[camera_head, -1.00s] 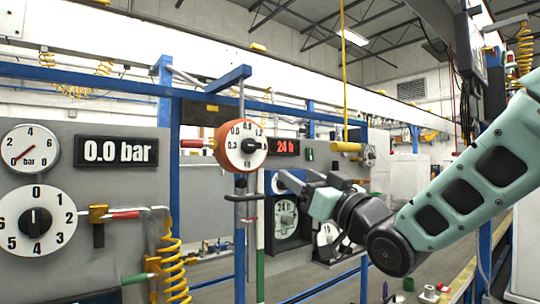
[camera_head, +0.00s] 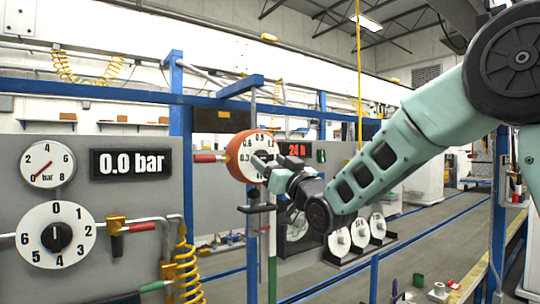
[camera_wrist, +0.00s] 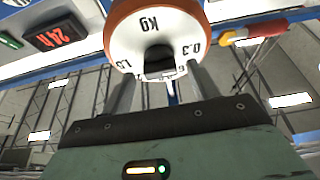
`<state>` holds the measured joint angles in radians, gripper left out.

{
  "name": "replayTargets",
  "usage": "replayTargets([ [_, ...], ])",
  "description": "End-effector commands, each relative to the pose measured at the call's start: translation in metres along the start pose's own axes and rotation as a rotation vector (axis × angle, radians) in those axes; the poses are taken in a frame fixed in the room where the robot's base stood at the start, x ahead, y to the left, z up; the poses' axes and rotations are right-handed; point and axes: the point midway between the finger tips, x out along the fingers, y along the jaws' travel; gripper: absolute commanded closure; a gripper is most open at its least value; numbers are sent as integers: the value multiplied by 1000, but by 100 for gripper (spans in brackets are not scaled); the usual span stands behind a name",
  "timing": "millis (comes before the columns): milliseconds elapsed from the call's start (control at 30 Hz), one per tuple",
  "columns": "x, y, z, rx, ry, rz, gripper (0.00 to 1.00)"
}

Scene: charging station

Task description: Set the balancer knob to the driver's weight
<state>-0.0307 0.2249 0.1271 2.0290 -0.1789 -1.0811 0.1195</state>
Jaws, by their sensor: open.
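The balancer (camera_head: 237,157) is an orange round housing with a white dial marked in kg, hanging from the blue frame. In the head view my gripper covers part of its dial. In the wrist view the dial (camera_wrist: 125,42) faces my gripper (camera_wrist: 160,78) with its lettering upside down, and the dark knob (camera_wrist: 158,54) sits at its middle. My gripper is open, its two fingers apart on either side of the knob's line of approach. I cannot tell whether they touch the dial. The red readout (camera_head: 297,150) beside the balancer shows 24 and a unit hard to read.
At left, a grey panel carries a gauge (camera_head: 46,164), a 0.0 bar display (camera_head: 130,162) and a numbered dial (camera_head: 86,238). A yellow coiled hose (camera_head: 187,265) hangs beside it. Several white discs stand on a rack (camera_head: 352,258) behind my gripper. A red-handled valve (camera_wrist: 235,38) lies beside the balancer.

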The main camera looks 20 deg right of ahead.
Motion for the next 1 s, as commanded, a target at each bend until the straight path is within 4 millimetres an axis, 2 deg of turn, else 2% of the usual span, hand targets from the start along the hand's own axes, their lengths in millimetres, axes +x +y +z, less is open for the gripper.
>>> replayTargets([
  [100, 6, 0, -1, 0, 1, 0, 40],
  [367, 7, 0, 0, 0, 0, 0, 40],
  [433, 7, 0, 0, 0, 0, -1, 54],
  [533, 7, 0, 0, 0, 0, -1, 82],
  [567, 6, 0, 0, 0, 0, -1, 85],
  [1000, 5, -2, 3, 73, 1, 28, 85],
])
